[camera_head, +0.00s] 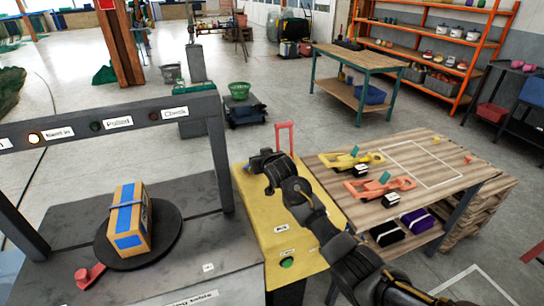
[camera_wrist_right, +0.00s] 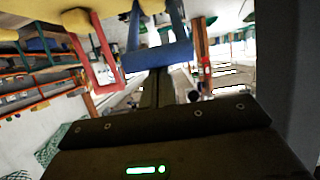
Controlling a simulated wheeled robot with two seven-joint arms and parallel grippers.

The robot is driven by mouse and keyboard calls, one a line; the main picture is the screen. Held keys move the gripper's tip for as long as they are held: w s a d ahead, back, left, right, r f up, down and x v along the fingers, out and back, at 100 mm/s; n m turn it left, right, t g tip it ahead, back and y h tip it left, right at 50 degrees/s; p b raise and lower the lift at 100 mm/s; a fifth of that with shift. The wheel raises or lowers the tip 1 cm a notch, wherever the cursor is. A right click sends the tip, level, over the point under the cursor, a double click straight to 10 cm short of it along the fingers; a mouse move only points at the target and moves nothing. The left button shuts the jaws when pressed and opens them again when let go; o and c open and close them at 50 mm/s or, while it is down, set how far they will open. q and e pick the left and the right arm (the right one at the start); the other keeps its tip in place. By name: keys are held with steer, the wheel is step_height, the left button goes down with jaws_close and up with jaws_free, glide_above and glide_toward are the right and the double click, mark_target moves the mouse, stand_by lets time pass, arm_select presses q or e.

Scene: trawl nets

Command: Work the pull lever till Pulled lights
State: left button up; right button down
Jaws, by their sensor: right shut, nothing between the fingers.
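A red U-shaped lever handle (camera_head: 285,137) stands at the far end of the yellow cabinet (camera_head: 255,215). My right gripper (camera_head: 262,165) is over the cabinet, left of and nearer than this handle. It is shut and empty. In the right wrist view, the red handle (camera_wrist_right: 97,50) shows left of the shut fingers (camera_wrist_right: 158,88), and a blue handle (camera_wrist_right: 158,55) shows right at their tips; contact cannot be told. On the overhead panel, the Pulled lamp (camera_head: 96,126) is dark. My left gripper is out of view.
A strapped box (camera_head: 130,220) sits on a black turntable (camera_head: 165,235) under the panel frame, with a red piece (camera_head: 88,275) in front. A green button (camera_head: 287,263) is on the cabinet front. A wooden table (camera_head: 400,195) with yellow and red tools stands right.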

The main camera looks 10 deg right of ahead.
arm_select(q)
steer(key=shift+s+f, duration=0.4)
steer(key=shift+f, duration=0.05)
arm_select(e)
steer(key=shift+s+f+t, duration=0.3)
steer(key=shift+s+f, duration=0.1)
steer(key=shift+f, duration=0.1)
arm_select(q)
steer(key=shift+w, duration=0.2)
